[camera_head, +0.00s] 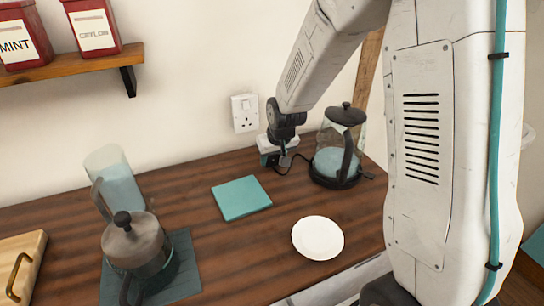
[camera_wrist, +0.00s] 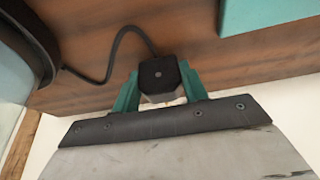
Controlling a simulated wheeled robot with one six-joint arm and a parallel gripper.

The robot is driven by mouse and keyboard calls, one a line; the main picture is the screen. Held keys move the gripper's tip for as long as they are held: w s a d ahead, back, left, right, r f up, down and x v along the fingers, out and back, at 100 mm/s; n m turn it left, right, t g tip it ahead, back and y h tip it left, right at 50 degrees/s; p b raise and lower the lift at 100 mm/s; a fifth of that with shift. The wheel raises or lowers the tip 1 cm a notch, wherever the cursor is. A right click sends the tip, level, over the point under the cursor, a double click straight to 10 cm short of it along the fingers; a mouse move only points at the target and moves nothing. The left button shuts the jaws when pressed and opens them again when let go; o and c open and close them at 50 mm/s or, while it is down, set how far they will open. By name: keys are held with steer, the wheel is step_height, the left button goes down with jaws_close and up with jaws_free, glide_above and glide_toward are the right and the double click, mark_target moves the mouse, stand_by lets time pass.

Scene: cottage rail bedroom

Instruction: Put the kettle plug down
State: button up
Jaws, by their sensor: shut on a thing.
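The kettle plug (camera_wrist: 158,74) is a small black block with a dark cable. In the wrist view it sits between the green fingers of my gripper (camera_wrist: 158,92). The fingers are shut on it. In the head view my gripper (camera_head: 277,157) is low over the wooden counter (camera_head: 180,217), near the wall and left of the kettle. The plug (camera_head: 284,161) is mostly hidden there, and I cannot tell whether it touches the counter. The glass kettle (camera_head: 336,150) has a black lid and base. The cable (camera_head: 300,157) runs from the plug to its base.
A white wall socket (camera_head: 244,113) is left of my gripper, with nothing plugged in. A teal square mat (camera_head: 241,197) and a white plate (camera_head: 318,238) lie in front. A pot (camera_head: 135,243) on a dark mat, a glass jug (camera_head: 119,183) and a wooden board (camera_head: 31,252) stand left.

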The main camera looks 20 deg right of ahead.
steer(key=shift+f, duration=0.45)
steer(key=o, duration=1)
steer(key=shift+r, duration=0.2)
steer(key=v, duration=1.3)
steer(key=s+r+g, duration=0.1)
steer(key=s+r, duration=0.3)
steer(key=s, duration=1)
steer(key=s+a+r+g, duration=0.1)
steer(key=s+r+g, duration=0.1)
steer(key=s, duration=1.3)
steer(key=shift+s+r, duration=0.15)
steer(key=shift+r, duration=0.75)
